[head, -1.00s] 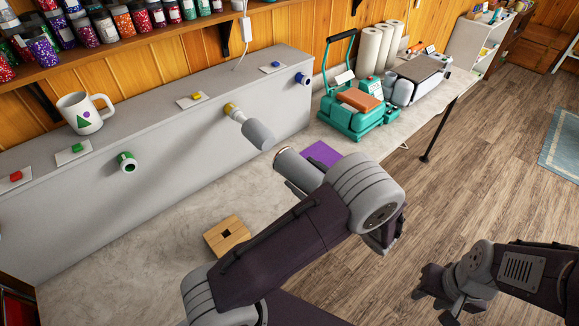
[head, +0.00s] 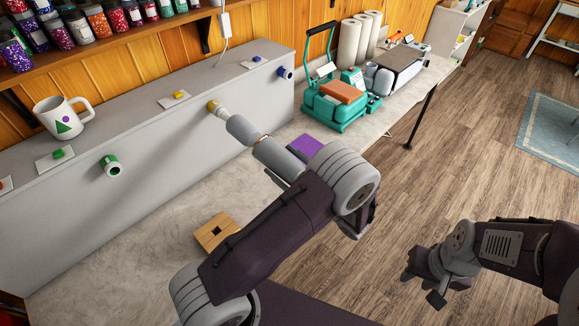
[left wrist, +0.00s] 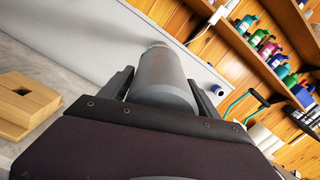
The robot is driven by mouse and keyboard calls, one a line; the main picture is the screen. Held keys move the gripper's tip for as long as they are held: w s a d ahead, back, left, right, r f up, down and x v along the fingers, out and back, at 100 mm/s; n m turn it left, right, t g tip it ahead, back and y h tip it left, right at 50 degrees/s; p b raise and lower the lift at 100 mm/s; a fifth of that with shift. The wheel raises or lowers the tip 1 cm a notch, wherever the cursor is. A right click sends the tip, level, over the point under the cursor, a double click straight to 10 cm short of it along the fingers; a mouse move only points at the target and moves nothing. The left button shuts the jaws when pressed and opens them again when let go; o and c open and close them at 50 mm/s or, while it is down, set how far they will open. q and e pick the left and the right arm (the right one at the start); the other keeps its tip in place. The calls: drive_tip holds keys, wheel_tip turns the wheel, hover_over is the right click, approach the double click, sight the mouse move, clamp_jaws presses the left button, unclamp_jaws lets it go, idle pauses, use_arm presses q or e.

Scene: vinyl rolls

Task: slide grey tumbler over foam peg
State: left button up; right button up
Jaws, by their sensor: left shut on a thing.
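The grey tumbler (head: 242,130) is held tilted out from the grey wall panel, in line with the yellow-collared peg (head: 215,107). Its far end meets or overlaps the pale front of that peg; I cannot tell how far it is over it. My left gripper (head: 263,142) is shut on the tumbler's near end. In the left wrist view the tumbler (left wrist: 165,78) sits between the two dark fingers of the left gripper (left wrist: 162,90), and it hides most of the peg. My right gripper (head: 424,287) hangs over the floor at right, away from the panel; its jaw gap is unclear.
A green-collared peg (head: 111,165) and a blue-collared peg (head: 285,72) stick out of the same panel (head: 60,215). A mug (head: 64,117) stands on its top. A wooden block with a square hole (head: 217,232) and a teal press (head: 338,102) stand on the bench.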

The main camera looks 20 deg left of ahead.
sight(254, 140)
use_arm(q)
drive_tip(key=shift+p+x, duration=0.4)
drive_tip(key=shift+x, duration=6.25)
drive_tip(key=shift+x, duration=0.8)
drive_tip(key=o, duration=1.7)
drive_tip(key=shift+s+a, duration=0.1)
drive_tip(key=shift+o, duration=0.2)
drive_tip(key=b+v, duration=0.2)
drive_tip(key=v, duration=0.6)
drive_tip(key=shift+d, duration=0.25)
drive_tip(key=shift+s+d+b, duration=0.2)
drive_tip(key=shift+d+b, duration=0.1)
